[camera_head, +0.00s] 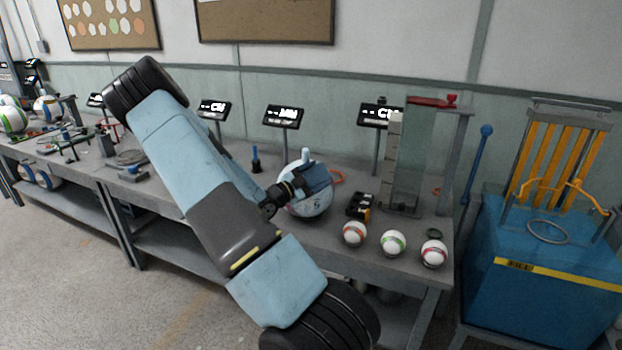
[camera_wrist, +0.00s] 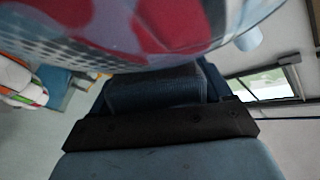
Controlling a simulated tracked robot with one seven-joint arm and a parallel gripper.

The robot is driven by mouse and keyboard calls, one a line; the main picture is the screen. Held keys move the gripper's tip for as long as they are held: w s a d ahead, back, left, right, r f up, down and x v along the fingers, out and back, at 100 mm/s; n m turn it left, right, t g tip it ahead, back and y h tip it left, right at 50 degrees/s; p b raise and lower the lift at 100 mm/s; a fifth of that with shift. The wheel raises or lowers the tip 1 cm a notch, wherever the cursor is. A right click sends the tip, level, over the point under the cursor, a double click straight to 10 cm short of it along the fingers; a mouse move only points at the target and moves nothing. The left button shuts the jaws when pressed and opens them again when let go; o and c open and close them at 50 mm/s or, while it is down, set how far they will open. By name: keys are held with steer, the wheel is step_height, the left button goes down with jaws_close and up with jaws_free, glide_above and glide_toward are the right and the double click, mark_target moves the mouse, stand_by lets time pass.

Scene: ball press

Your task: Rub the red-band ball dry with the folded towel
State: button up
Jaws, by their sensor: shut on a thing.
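A large pale ball (camera_head: 308,204) with blue and reddish markings sits on the bench in the head view. In the wrist view, the red and blue patterned ball (camera_wrist: 150,25) fills the top. My gripper (camera_head: 300,186) is at the ball's upper left side, shut on a dark blue folded towel (camera_head: 318,177). The towel (camera_wrist: 155,90) lies right under the ball's surface in the wrist view; I cannot tell whether they touch. The fingertips are largely hidden. A small white ball with a red band (camera_head: 433,254) stands at the bench's right front, away from my gripper.
An orange-band ball (camera_head: 354,234) and a green-band ball (camera_head: 393,243) line the front edge. A small black box (camera_head: 359,205) and a tall clear-fronted column (camera_head: 415,155) stand right of the large ball. A blue bin (camera_head: 540,290) is at far right. A blue-topped peg (camera_head: 256,160) stands behind.

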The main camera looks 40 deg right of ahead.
steer(key=shift+s+d, duration=0.2)
steer(key=shift+d, duration=0.2)
steer(key=shift+w+a, duration=0.35)
steer(key=shift+a, duration=0.35)
steer(key=shift+w+a, duration=0.35)
steer(key=shift+a, duration=0.3)
steer(key=shift+d, duration=0.1)
steer(key=shift+s+d, duration=0.35)
steer(key=shift+d, duration=0.25)
steer(key=shift+s+d, duration=0.35)
steer(key=shift+d, duration=0.25)
steer(key=shift+a, duration=0.1)
steer(key=shift+w+a, duration=0.35)
steer(key=shift+a, duration=0.25)
steer(key=shift+w+a, duration=0.35)
steer(key=shift+a, duration=0.25)
steer(key=s+a+r, duration=0.2)
steer(key=s+r, duration=0.1)
steer(key=r, duration=0.1)
steer(key=shift+s+r, duration=0.2)
steer(key=shift+s, duration=0.15)
